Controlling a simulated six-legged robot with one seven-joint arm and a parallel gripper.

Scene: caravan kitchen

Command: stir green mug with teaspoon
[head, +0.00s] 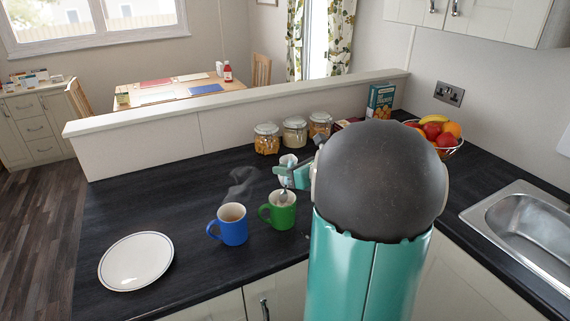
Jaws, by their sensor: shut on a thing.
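The green mug (281,214) stands upright on the dark worktop, its handle to the left. The teaspoon (283,196) is at the mug's mouth, its lower end inside the mug and hidden. My gripper (284,173) is above the green mug, shut on the teaspoon's upper part. My own arm hides most of the gripper's right side and the worktop behind it.
A white plate (136,261) lies at front left. Several jars (295,131) line the back; a fruit bowl (446,144) and sink (527,238) are right.

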